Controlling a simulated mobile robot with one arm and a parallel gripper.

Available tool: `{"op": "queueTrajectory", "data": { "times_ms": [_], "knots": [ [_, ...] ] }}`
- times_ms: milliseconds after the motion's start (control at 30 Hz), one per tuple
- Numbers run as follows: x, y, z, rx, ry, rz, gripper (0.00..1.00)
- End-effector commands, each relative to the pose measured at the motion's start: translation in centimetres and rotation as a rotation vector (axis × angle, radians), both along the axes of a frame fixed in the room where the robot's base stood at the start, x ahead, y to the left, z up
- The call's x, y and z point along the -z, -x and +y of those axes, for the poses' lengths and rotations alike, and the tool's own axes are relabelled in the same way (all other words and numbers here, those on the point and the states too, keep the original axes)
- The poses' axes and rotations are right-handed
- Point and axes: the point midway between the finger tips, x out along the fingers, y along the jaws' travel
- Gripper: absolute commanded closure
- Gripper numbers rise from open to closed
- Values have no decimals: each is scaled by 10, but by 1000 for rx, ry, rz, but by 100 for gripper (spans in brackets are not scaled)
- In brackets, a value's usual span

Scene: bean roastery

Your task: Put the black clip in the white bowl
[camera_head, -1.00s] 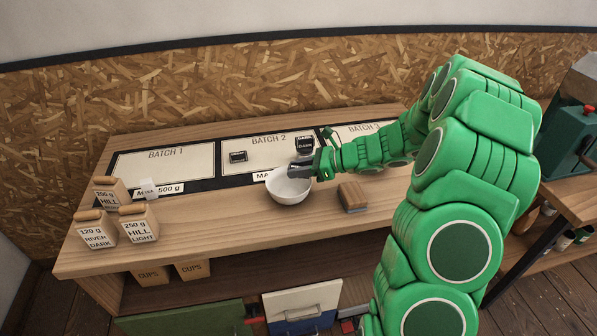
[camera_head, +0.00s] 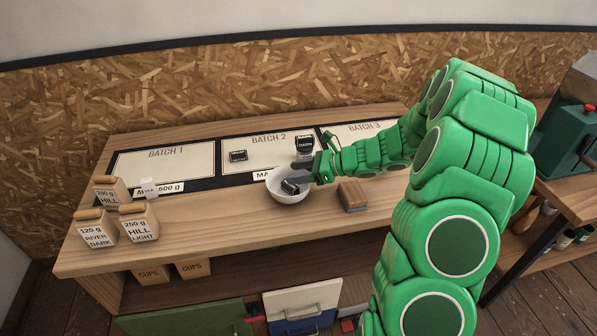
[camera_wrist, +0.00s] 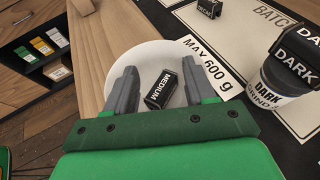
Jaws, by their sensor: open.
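The white bowl (camera_head: 287,199) stands on the wooden counter, below the batch 2 mat. A black clip (camera_head: 291,187) lies tilted inside it. In the wrist view this clip (camera_wrist: 159,90) reads MEDIUM and rests in the bowl (camera_wrist: 154,55). My gripper (camera_head: 302,174) is over the bowl's rim. In the wrist view my gripper's fingers (camera_wrist: 159,68) are spread either side of the clip, with visible gaps. Another black clip (camera_head: 238,156) lies on the mat. A further black clip labelled DARK (camera_wrist: 297,47) sits on a jar (camera_wrist: 286,88).
A wooden block (camera_head: 352,195) stands right of the bowl. The DARK jar (camera_head: 304,150) stands close behind my gripper. Several labelled bean bags (camera_head: 138,224) stand at the counter's left end. The counter between the bags and bowl is clear.

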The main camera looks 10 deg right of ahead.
Motion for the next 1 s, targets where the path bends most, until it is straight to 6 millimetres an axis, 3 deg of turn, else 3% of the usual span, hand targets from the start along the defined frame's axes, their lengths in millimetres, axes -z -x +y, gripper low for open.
{"op": "queueTrajectory", "data": {
  "times_ms": [267,700,1000],
  "knots": [
    [-8,3,-10,1,0,-2,46],
    [-36,28,-73,4,2,-3,46],
    [-48,41,-99,1,2,-1,46]
  ]
}}
